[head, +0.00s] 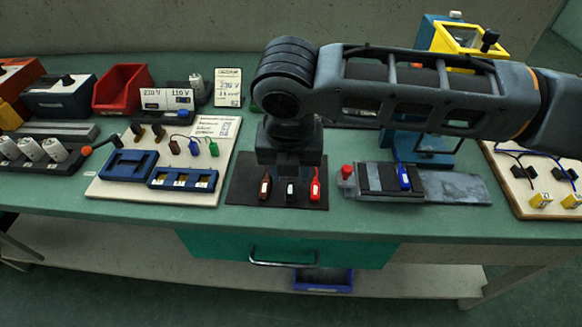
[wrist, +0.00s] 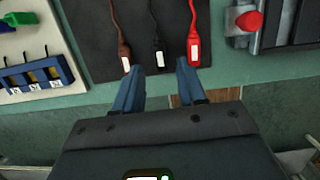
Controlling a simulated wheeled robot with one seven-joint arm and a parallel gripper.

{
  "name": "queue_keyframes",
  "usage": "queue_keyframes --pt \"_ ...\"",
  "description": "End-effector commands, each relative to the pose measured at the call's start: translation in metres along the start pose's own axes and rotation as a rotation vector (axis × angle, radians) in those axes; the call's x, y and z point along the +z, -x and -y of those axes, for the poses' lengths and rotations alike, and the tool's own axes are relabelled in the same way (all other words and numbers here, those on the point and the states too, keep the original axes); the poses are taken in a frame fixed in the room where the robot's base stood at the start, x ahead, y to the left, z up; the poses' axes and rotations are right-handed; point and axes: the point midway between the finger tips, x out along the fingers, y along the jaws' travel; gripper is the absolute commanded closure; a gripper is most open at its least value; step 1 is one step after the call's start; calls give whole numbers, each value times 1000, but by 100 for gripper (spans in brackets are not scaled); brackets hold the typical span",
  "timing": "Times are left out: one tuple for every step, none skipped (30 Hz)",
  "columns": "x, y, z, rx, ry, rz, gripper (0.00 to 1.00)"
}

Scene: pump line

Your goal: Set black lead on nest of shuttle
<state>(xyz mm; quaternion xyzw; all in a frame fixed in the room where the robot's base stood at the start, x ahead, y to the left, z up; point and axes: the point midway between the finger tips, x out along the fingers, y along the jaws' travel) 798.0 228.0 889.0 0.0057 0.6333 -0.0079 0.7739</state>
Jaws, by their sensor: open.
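The black lead (head: 291,189) lies on a dark mat (head: 240,192), between a brown lead and a red lead. In the wrist view the black lead (wrist: 157,35) runs toward me, its white-labelled end near the gap between my fingertips. My gripper (wrist: 160,76) is open and empty, pointing down over the mat's near edge. In the head view my gripper (head: 290,170) is just behind the lead ends, its fingers hard to make out. What seems to be the shuttle (head: 375,178) is the dark block on a grey rail right of the mat. A blue lead (head: 404,177) stands on its right part.
The brown lead (wrist: 122,45) and red lead (wrist: 193,35) lie close on either side. A red knob (wrist: 249,21) stands at the rail's left end. A white board (head: 110,190) with blue holders is left.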

Motion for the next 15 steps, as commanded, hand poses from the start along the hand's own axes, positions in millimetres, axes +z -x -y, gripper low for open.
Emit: queue_keyframes --pt "-1 -7 0 0 0 0 60" --pt "-1 -9 0 -1 0 0 60" --pt "-1 -11 0 -1 0 0 60" --pt "-1 -13 0 -1 0 0 60" --pt "-1 -15 0 -1 0 1 60" --pt "-1 -18 0 -1 0 1 60" --pt "0 -19 0 -1 0 1 60" --pt "0 -21 0 -1 0 1 60" --pt "0 -24 0 -1 0 1 60" --pt "0 -26 0 -1 0 1 60" --pt "0 -28 0 -1 0 1 60" --pt "0 -29 0 0 -1 1 60" --pt "0 -31 0 0 -1 0 60" --pt "0 -32 0 1 -1 0 60" --pt "0 -35 0 1 0 0 60"
